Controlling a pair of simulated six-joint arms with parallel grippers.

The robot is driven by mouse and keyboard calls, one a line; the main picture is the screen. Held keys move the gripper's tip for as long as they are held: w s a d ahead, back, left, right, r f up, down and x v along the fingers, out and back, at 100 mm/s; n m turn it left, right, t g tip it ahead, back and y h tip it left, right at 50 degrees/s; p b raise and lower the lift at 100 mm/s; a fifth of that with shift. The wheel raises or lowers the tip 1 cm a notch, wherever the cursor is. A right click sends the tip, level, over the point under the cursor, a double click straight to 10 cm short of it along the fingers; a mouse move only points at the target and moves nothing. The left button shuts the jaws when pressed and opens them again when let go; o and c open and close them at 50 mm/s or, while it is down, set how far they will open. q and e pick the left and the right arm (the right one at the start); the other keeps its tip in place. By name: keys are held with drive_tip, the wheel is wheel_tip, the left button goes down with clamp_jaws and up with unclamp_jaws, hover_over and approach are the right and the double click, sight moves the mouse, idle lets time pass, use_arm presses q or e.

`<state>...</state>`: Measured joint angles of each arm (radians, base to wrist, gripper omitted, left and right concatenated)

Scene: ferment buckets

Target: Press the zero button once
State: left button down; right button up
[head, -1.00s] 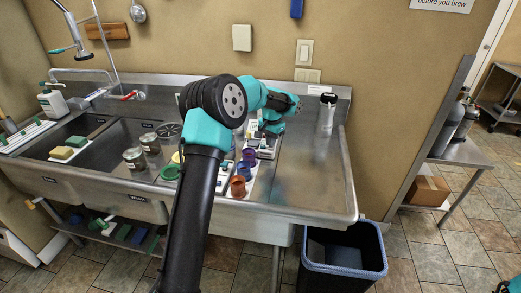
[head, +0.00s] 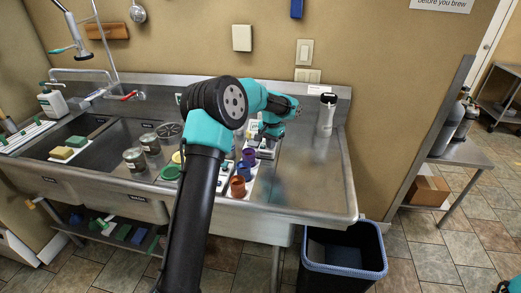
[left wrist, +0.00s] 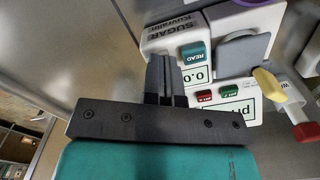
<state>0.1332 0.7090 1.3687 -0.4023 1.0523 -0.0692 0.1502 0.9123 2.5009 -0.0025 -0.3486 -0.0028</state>
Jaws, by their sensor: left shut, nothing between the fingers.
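In the left wrist view, a white sugar meter (left wrist: 160,38) has a teal READ button (left wrist: 194,53), a display (left wrist: 196,75) showing 0.0 and a grey round part (left wrist: 243,52). My left gripper (left wrist: 164,60) is shut and empty. Its fingertips overlap the sugar meter beside the READ button; I cannot tell whether they touch it. No button marked zero is readable; the fingers hide part of the meter. Beside it, a pH meter (left wrist: 238,112) has a red button (left wrist: 204,96) and a green button (left wrist: 229,91). In the head view, my left gripper (head: 266,131) is over the sink's drainboard. My right gripper is out of view.
Purple (head: 248,155) and orange (head: 238,187) cups stand on the drainboard (head: 310,185). The drainboard's right part is clear.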

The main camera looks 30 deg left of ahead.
use_arm(q)
drive_tip(key=shift+r, duration=3)
